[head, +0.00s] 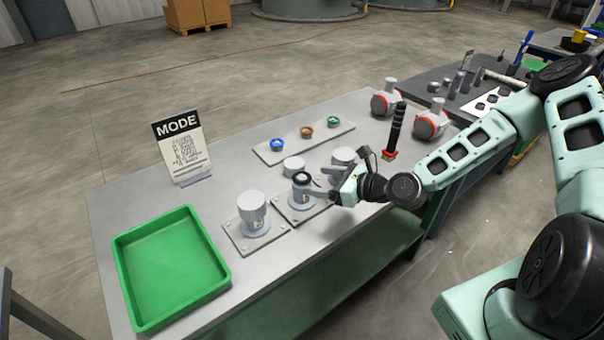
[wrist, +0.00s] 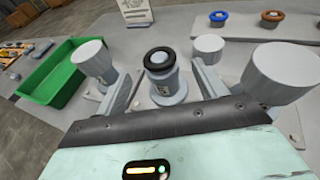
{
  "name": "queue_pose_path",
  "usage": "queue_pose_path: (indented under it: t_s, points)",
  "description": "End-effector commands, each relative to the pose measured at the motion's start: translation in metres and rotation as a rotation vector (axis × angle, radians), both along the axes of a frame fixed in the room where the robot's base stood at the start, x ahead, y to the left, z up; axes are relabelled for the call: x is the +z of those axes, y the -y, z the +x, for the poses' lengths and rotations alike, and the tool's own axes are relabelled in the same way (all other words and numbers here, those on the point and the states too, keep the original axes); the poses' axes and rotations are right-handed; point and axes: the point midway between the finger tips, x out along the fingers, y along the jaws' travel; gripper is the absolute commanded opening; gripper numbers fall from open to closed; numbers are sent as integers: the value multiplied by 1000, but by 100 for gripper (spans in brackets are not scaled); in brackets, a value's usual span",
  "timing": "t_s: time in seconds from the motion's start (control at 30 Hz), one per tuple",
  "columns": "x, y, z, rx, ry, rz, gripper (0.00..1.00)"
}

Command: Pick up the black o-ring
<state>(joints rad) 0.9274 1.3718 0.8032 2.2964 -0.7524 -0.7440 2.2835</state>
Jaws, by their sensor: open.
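The black o-ring (head: 302,178) lies on top of a grey cylindrical post on the workbench. In the wrist view the o-ring (wrist: 159,61) sits flat around the top of that post, between my two fingers and a little beyond their tips. My gripper (head: 318,190) is open and empty, low over the bench beside the post. In the wrist view my gripper (wrist: 160,85) has one finger on each side of the post. I cannot tell whether a finger touches it.
Grey capped posts (head: 252,210) stand close on both sides. A green tray (head: 170,268) is at the left. A plate (head: 304,142) with blue, brown and green rings lies behind. A MODE sign (head: 180,150) stands at the back left. A black-handled tool (head: 395,130) stands upright at the right.

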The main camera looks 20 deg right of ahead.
Motion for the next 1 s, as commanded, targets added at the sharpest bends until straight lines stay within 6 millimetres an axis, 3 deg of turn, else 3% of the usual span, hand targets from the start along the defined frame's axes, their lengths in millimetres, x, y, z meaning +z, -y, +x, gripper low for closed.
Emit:
queue_pose_path:
  t_s: [0.27, 0.6, 0.87, 1.0]
  points:
    - [-3, -13, 14, 1, -1, 1, 71]
    - [-14, -39, 44, 1, 0, 0, 71]
    - [-17, -40, 47, 0, 0, 0, 71]
    - [-17, -40, 47, 0, 0, 0, 37]
